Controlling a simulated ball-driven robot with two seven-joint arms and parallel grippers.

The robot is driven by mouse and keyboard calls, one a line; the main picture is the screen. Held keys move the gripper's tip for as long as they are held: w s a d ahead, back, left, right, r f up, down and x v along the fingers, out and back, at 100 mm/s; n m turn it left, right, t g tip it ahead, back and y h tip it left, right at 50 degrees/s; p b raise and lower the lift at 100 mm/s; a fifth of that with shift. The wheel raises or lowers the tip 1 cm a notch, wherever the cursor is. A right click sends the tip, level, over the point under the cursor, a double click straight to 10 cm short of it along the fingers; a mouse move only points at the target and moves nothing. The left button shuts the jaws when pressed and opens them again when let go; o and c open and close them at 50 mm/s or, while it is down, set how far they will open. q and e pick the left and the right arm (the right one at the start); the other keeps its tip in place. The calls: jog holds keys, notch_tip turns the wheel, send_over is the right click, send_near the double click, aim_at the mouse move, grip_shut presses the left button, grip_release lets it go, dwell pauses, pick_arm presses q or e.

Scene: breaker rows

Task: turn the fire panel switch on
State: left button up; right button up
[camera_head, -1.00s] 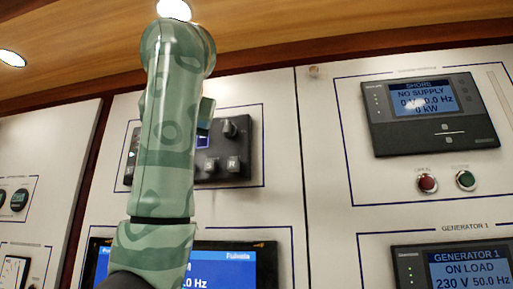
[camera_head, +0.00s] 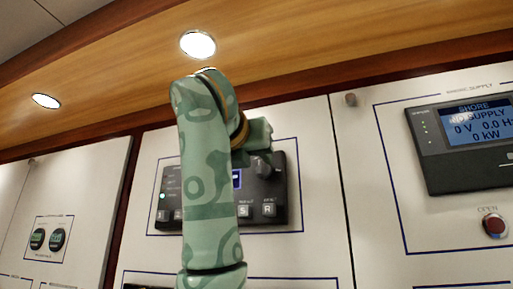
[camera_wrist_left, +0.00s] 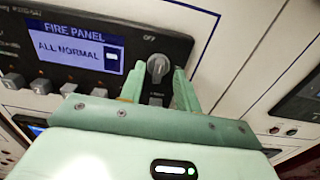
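The fire panel (camera_head: 277,212) is a dark unit on the white wall, partly hidden behind my left arm in the head view. Its rotary switch (camera_head: 262,168) is a dark knob at the upper right of the panel. In the left wrist view the panel's screen (camera_wrist_left: 76,46) reads "ALL NORMAL", and the switch (camera_wrist_left: 158,66) sits just below the word "OFF". My left gripper (camera_wrist_left: 159,84) has its two pale green fingers apart, one on each side of the switch. Contact with the knob is not clear. My right gripper is not in view.
Grey buttons (camera_wrist_left: 43,86) line the panel's lower part, close to the left finger. The shore supply unit (camera_head: 470,165) and a red button (camera_head: 494,225) are at the right. A wooden ceiling trim (camera_head: 330,45) with lamps runs above the wall.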

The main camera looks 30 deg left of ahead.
aim_at(262, 169)
pick_arm(q)
jog(key=shift+x, duration=1)
jog(key=shift+s, duration=0.1)
grip_shut()
jog(key=shift+m, duration=0.3)
jog(key=m, duration=0.4)
jog(key=shift+d, duration=0.15)
jog(key=m, duration=0.2)
jog(key=m+b, duration=0.1)
jog(key=m, duration=0.1)
jog(key=shift+d+f, duration=0.1)
jog(key=shift+f, duration=0.1)
jog(key=m+b, duration=0.1)
jog(key=m, duration=0.4)
jog(key=shift+d+f, duration=0.1)
jog(key=shift+f, duration=0.05)
jog(key=shift+f+m+b, duration=0.15)
jog(key=shift+m+b, duration=0.5)
jog(key=shift+m, duration=1.35)
jog(key=shift+w+m, duration=0.2)
jog(key=shift+m, duration=0.1)
